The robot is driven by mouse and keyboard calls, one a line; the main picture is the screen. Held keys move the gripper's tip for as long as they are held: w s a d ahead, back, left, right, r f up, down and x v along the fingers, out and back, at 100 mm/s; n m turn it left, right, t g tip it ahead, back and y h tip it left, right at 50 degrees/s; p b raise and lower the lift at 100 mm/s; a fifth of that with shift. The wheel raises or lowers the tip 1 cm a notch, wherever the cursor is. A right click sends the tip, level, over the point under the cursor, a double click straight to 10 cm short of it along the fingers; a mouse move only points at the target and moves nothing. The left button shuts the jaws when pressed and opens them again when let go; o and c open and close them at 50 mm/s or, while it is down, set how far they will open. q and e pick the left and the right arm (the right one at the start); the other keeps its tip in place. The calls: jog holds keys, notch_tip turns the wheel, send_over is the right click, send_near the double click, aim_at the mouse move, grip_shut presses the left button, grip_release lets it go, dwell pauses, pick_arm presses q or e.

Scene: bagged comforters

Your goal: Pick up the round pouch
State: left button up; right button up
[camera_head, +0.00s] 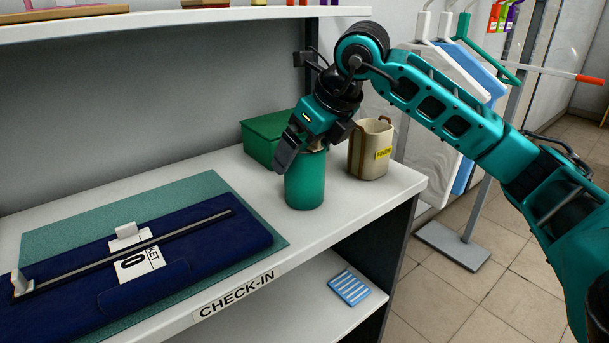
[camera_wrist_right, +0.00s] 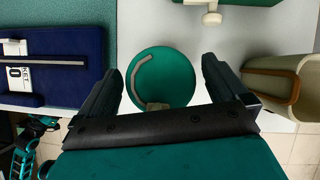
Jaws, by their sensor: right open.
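The round pouch (camera_head: 305,185) is a green upright cylinder on the white check-in counter. In the right wrist view its round green top (camera_wrist_right: 165,72) carries a curved grey strip, and a small tan piece shows at its lower edge. My right gripper (camera_head: 308,146) is over the pouch, pointing down, with its fingers apart. In the right wrist view the open fingers (camera_wrist_right: 160,68) stand on either side of the pouch top, with gaps visible. Whether a finger touches its side is not clear. My left gripper is not in view.
A green box (camera_head: 262,138) stands behind the pouch and a beige container (camera_head: 370,150) with a yellow tag to its right. A dark blue garment bag (camera_head: 190,245) lies on a teal mat (camera_head: 205,187) at left. A shelf (camera_head: 180,22) runs above.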

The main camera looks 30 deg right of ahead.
jog(key=c, duration=1.4)
jog(key=shift+r, duration=0.1)
